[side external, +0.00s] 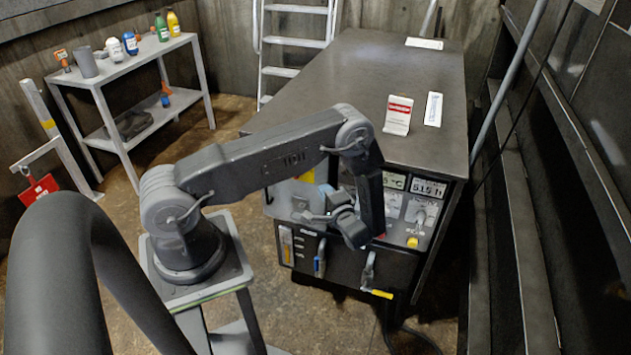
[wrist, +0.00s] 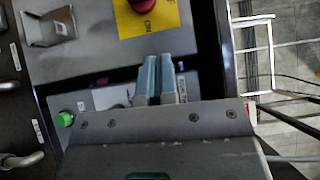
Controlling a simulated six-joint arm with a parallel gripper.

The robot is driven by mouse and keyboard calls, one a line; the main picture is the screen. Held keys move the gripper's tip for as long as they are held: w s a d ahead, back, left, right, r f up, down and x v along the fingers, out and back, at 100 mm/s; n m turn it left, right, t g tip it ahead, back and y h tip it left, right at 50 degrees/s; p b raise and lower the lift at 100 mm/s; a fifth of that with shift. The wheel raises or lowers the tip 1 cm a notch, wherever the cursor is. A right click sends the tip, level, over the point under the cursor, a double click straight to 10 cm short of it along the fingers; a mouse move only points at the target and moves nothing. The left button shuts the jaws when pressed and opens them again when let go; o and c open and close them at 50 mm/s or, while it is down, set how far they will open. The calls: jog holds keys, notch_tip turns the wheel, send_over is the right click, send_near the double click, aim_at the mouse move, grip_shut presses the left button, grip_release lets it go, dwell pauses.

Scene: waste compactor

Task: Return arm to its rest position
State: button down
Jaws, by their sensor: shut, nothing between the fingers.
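My gripper (side external: 308,216) is in front of the compactor's control side in the side external view, at the end of my bent arm. In the wrist view its two pale blue fingers (wrist: 157,78) are shut together, with nothing held between them. They point toward the compactor's front panel (wrist: 100,60). Above the fingertips is a red button (wrist: 145,4) on a yellow plate (wrist: 152,24). The dark compactor cabinet (side external: 360,75) stands behind my arm. Contact between gripper and panel cannot be told from these views.
The panel carries displays (side external: 430,189), a yellow button (side external: 412,242) and protruding handles (side external: 368,270). A metal bracket (wrist: 48,28) and green button (wrist: 65,119) show in the wrist view. A ladder (side external: 295,40) stands behind, a shelf (side external: 125,70) at left. Floor between is clear.

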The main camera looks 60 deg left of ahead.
jog(key=s+d+r+n+g+h, duration=0.15)
jog(key=d+r+h, duration=0.25)
jog(key=r, duration=0.5)
jog(key=s+d+r+n+g+h, duration=0.1)
jog(key=s+d+r+g+h, duration=0.25)
jog(key=r, duration=0.55)
jog(key=s+d+r+m+t+h, duration=0.2)
jog(key=s+d+r+t+h, duration=0.8)
jog(key=d+r, duration=0.4)
jog(key=shift+s+d+r+h, duration=0.3)
jog(key=shift+s+r+h, duration=0.15)
jog(key=shift+s+r, duration=0.45)
